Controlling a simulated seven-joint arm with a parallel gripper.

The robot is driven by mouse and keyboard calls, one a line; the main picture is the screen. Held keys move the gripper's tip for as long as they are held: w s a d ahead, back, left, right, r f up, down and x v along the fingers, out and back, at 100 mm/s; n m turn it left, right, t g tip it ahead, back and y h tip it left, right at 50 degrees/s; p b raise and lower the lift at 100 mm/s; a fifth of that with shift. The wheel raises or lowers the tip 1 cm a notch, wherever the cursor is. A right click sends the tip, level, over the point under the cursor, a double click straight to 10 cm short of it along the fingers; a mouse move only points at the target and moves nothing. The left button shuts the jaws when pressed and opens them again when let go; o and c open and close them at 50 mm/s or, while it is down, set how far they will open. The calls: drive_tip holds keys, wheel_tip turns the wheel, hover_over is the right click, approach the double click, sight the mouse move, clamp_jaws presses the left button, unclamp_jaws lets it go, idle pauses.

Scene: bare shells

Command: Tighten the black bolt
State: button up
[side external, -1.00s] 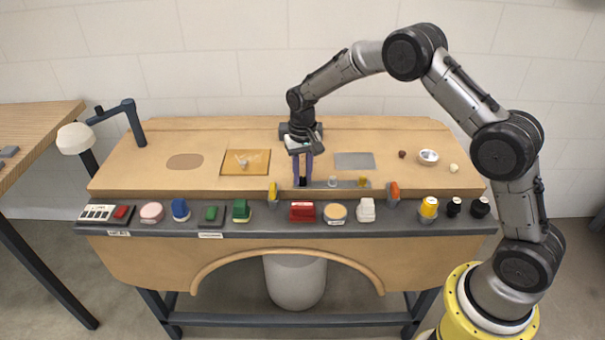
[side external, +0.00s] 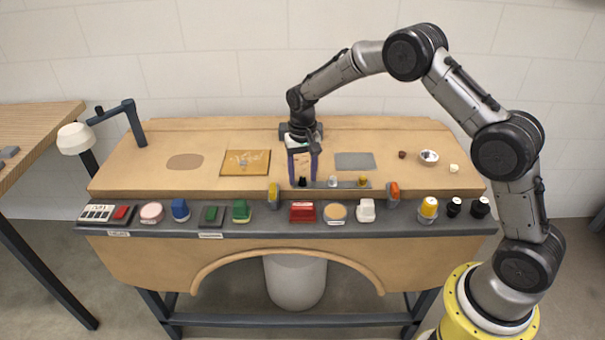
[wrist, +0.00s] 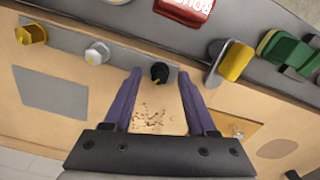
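The black bolt (side external: 302,181) stands at the left end of a dark strip (side external: 347,185) along the front of the wooden bench top. In the wrist view the black bolt (wrist: 159,71) shows a small yellow mark on its head. My gripper (side external: 303,179) is open, pointing down, with one purple finger on each side of the bolt. In the wrist view my gripper (wrist: 161,75) has visible gaps between both fingertips and the bolt, so it holds nothing.
A white bolt (side external: 332,181) and a yellow bolt (side external: 363,181) stand on the same strip to the right. A yellow switch (side external: 273,194) and a red block (side external: 302,211) are close in front.

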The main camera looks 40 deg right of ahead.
wheel_tip(320, 180, up, 14)
idle(0.7)
wheel_tip(320, 180, up, 4)
drive_tip(key=t, duration=0.1)
hover_over(303, 178)
drive_tip(key=s+a+r+n+t, duration=0.1)
drive_tip(key=s+r+t, duration=0.2)
drive_tip(key=s+r, duration=1.05)
drive_tip(key=s+f+n+t, duration=0.2)
drive_tip(key=s, duration=1.3)
drive_tip(key=s+f+n, duration=0.3)
drive_tip(key=s+f, duration=0.3)
drive_tip(key=f, duration=0.1)
drive_tip(key=shift+a+f, duration=0.3)
